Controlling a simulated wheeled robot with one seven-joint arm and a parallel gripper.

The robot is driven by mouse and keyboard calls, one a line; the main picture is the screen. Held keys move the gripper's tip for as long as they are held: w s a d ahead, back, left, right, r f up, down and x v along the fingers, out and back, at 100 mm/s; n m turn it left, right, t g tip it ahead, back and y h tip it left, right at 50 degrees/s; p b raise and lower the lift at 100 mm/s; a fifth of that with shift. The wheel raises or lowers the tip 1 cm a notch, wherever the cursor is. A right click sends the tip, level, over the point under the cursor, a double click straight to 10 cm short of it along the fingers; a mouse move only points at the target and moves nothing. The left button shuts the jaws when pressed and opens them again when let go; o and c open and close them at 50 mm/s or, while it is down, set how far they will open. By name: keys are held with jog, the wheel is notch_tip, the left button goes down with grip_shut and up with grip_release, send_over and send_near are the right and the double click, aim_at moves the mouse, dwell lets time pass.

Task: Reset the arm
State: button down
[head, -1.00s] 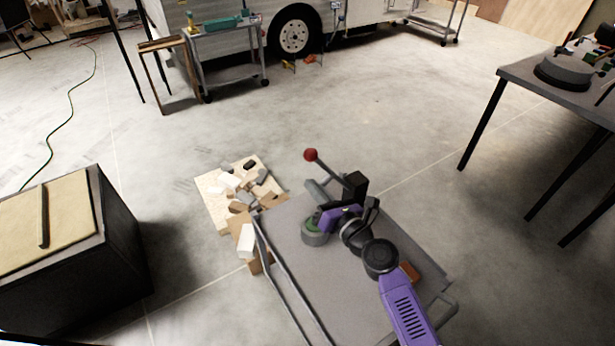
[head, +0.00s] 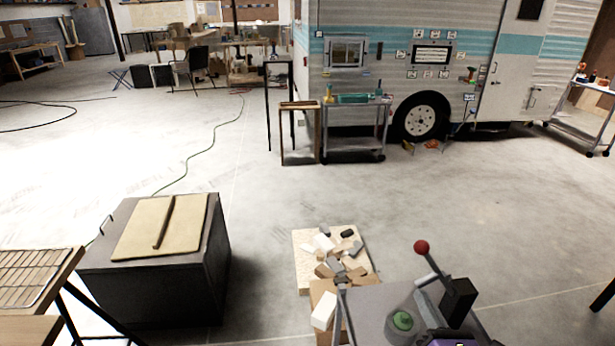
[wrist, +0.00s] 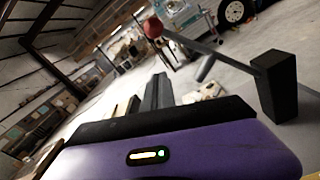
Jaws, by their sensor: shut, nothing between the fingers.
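My gripper (wrist: 158,88) shows in the wrist view as dark fingers beyond a purple housing with a small lit indicator. The fingers are together with nothing between them. In the head view only a bit of my purple arm shows at the bottom edge, above the grey cart top (head: 372,300); the rest is cut off. A red-knobbed lever with a black block (head: 458,300) stands on the cart, close beside my arm. It also shows at the upper right of the wrist view (wrist: 278,85). A grey round thing with a green top (head: 402,321) is left of it.
A pale board with several blocks (head: 303,270) lies on the floor behind the cart. A dark box with a tan top (head: 150,285) stands left. A slatted table (head: 30,280) is at the left edge. The camper (head: 400,60) and trolley (head: 352,142) stand behind. Middle floor is open.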

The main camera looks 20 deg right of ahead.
jog(key=s+a+r+m+g+y, duration=0.1)
jog(key=s+a+r+m, duration=0.1)
jog(key=s+a+m, duration=0.4)
jog(key=s+a+r+m+y, duration=0.1)
jog(key=s+a+m, duration=0.5)
jog(key=s+m, duration=0.8)
jog(key=s+a+r+m+g+y, duration=0.1)
jog(key=s+a+r+m, duration=0.2)
jog(key=s+a+m, duration=0.3)
jog(key=shift+s+a+m+g, duration=0.2)
jog(key=shift+s+m+g, duration=0.1)
jog(key=shift+s+m, duration=1.8)
jog(key=shift+s, duration=0.15)
